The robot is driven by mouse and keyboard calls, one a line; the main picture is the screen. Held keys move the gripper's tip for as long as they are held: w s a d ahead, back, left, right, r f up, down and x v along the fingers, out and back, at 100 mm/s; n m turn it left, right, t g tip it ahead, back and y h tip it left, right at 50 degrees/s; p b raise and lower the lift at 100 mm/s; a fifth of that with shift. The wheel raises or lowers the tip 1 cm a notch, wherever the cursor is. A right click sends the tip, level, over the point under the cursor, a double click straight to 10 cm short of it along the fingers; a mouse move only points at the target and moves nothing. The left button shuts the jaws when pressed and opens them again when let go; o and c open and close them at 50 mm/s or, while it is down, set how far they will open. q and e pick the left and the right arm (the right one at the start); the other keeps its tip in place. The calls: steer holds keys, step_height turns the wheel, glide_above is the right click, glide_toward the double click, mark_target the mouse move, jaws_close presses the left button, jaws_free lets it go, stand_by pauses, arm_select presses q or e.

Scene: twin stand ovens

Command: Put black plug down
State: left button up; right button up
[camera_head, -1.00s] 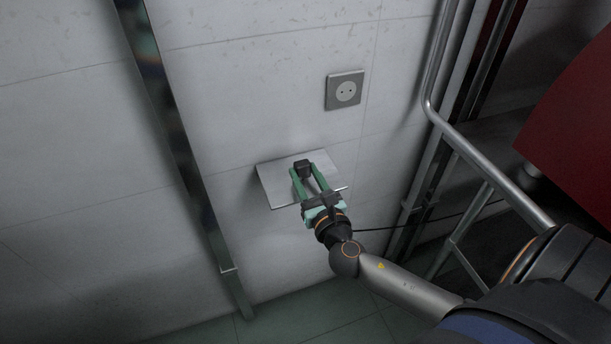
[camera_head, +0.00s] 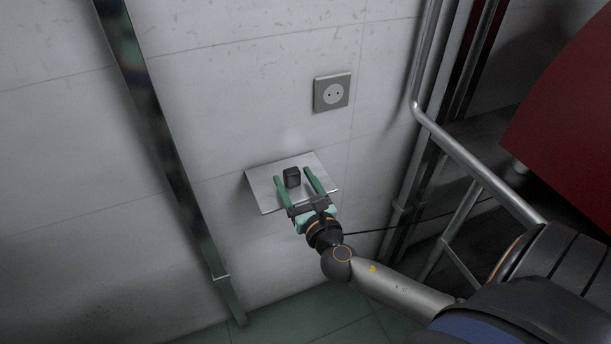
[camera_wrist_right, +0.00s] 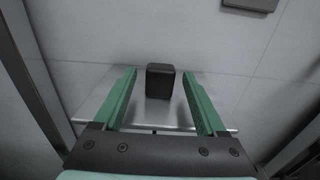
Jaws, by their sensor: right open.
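The black plug (camera_head: 291,177) rests on a small metal wall shelf (camera_head: 262,192). In the right wrist view the plug (camera_wrist_right: 160,81) stands on the shelf (camera_wrist_right: 95,101) near the wall. My right gripper (camera_head: 292,174) is open, with its green fingers on either side of the plug and a clear gap on each side. In the right wrist view the open fingers (camera_wrist_right: 162,85) flank the plug without touching it. My left gripper is not in view.
A wall socket (camera_head: 332,92) is above and right of the shelf. A metal post (camera_head: 160,130) runs down the wall at left. A metal tube frame (camera_head: 480,172) and a red panel (camera_head: 565,110) stand at right. A dark cable (camera_head: 420,219) runs behind my arm.

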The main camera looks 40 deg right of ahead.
steer(key=b+v, duration=0.1)
steer(key=v, duration=1)
steer(key=s+a+f+m+g+y, duration=0.2)
steer(key=f+m+g, duration=0.1)
steer(key=f+m, duration=0.45)
steer(key=s+a+f+m+g+y, duration=0.1)
steer(key=s+a+f+m+g, duration=0.15)
steer(key=f+m, duration=0.45)
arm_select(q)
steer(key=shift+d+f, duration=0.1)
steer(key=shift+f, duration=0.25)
arm_select(e)
steer(key=s+a+f+m+g+y, duration=0.1)
steer(key=a+m, duration=0.3)
steer(key=m, duration=0.4)
steer(key=s+a+f+m+g+y, duration=0.1)
steer(key=a+f+m+g+y, duration=0.1)
steer(key=m, duration=0.6)
step_height(320, 180, down, 3)
steer(key=a+y, duration=0.1)
steer(key=a, duration=0.1)
steer(key=shift+s+a+r+y, duration=0.2)
steer(key=shift+s+a+y, duration=0.05)
steer(key=shift+s+y, duration=0.05)
